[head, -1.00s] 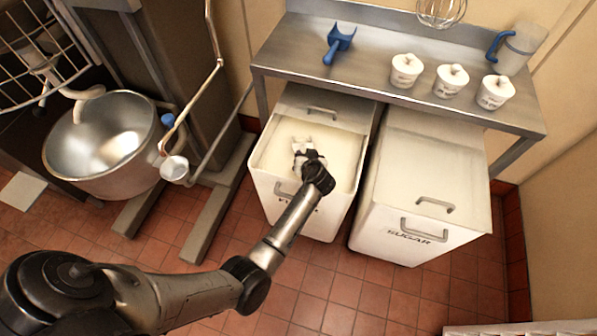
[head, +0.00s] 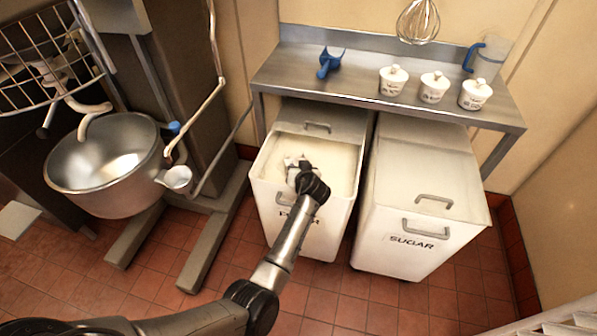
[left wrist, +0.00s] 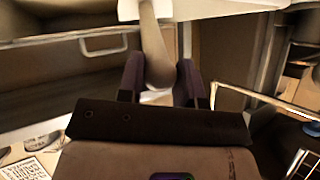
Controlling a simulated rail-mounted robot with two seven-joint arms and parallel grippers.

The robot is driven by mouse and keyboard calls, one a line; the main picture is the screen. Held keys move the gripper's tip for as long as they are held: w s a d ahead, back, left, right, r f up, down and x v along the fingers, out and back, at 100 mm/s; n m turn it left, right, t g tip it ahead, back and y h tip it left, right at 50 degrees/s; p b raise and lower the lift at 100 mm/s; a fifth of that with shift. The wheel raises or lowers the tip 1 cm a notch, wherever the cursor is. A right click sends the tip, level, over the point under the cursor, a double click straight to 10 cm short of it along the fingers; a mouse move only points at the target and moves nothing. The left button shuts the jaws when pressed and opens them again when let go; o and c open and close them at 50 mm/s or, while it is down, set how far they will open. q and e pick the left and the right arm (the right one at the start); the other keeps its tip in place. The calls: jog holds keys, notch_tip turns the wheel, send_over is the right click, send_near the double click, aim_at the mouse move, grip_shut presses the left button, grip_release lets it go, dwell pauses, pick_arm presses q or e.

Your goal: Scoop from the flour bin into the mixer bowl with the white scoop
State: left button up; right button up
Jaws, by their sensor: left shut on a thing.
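The flour bin (head: 328,232) is open, with pale flour (head: 334,158) inside. My left gripper (head: 301,176) is over the left part of its opening, near the flour. It is shut on the white scoop (head: 293,164), which is small and partly hidden by the gripper in the head view. In the left wrist view the scoop's pale handle (left wrist: 155,52) runs between the fingers of my left gripper (left wrist: 160,80). I cannot tell whether the scoop holds flour. The steel mixer bowl (head: 105,180) is at the left, under the mixer. My right gripper is not in view.
The closed sugar bin (head: 412,245) stands right of the flour bin. The steel shelf table (head: 350,82) behind holds a blue scoop (head: 328,65), three lidded white pots (head: 433,88) and a clear jug (head: 490,60). A wire guard (head: 40,50) is above the bowl.

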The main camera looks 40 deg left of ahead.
pick_arm(q)
jog(key=shift+w+a+r, duration=0.1)
jog(key=shift+w+r, duration=0.15)
jog(key=shift+r, duration=0.4)
jog(key=shift+r+p, duration=0.35)
jog(key=shift+s+r, duration=0.2)
jog(key=shift+r, duration=0.2)
jog(key=shift+s+d+r+t+y+p, duration=0.3)
jog(key=shift+s+d+r+t+p, duration=0.1)
jog(key=shift+r+p, duration=0.2)
notch_tip(320, 180, up, 9)
jog(key=s+d+t+y+p, duration=0.1)
jog(key=p, duration=0.2)
jog(key=shift+s+d+y, duration=0.2)
jog(key=shift+s+y, duration=0.1)
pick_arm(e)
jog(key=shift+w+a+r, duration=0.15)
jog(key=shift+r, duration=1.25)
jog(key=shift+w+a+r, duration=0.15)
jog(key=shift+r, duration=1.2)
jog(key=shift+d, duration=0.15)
